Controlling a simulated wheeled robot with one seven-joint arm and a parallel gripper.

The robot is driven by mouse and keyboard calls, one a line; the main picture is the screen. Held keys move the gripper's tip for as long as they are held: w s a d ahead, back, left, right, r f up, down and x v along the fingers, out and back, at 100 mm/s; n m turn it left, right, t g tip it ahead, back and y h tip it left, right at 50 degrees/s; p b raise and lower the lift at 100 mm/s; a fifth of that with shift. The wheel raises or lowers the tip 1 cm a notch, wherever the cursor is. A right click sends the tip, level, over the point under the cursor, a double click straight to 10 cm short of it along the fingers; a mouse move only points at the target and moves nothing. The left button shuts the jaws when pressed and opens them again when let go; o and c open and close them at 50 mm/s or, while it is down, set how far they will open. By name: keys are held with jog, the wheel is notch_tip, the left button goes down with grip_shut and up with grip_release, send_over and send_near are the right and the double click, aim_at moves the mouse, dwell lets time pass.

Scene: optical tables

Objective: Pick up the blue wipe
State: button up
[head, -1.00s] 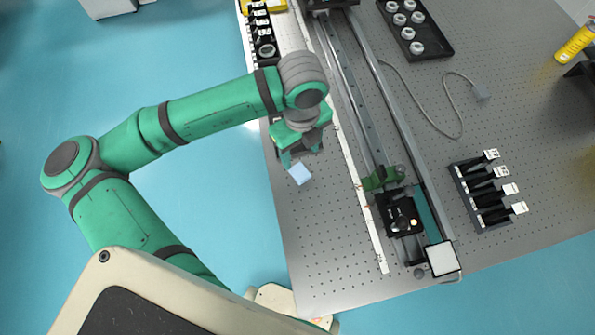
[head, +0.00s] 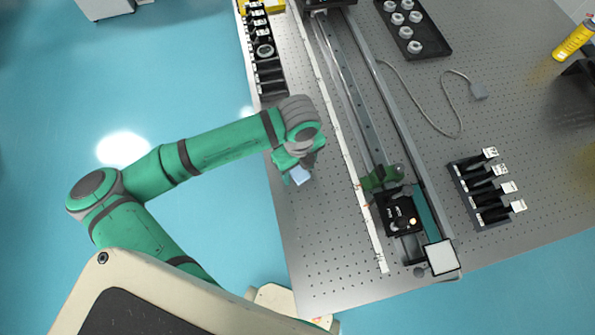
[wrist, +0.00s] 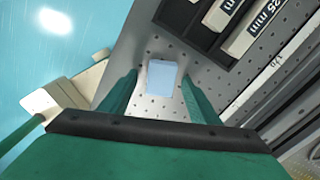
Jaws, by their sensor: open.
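The blue wipe (head: 300,175) is a small pale blue square lying on the perforated grey optical table, near its left edge. In the wrist view the wipe (wrist: 161,78) lies flat ahead of the fingertips, roughly midway between them. My gripper (head: 292,176) is directly over the wipe in the head view and covers part of it. In the wrist view my gripper (wrist: 158,82) is open, with one green finger on each side of the wipe and nothing held.
A long rail (head: 350,110) with a black device (head: 401,215) runs right of the wipe. A black holder rack (head: 268,75) stands beyond the gripper; its corner (wrist: 190,22) shows in the wrist view. Bare table (head: 320,235) lies nearer the front edge.

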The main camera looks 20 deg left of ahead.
jog(key=c, duration=1.2)
jog(key=shift+r, duration=0.2)
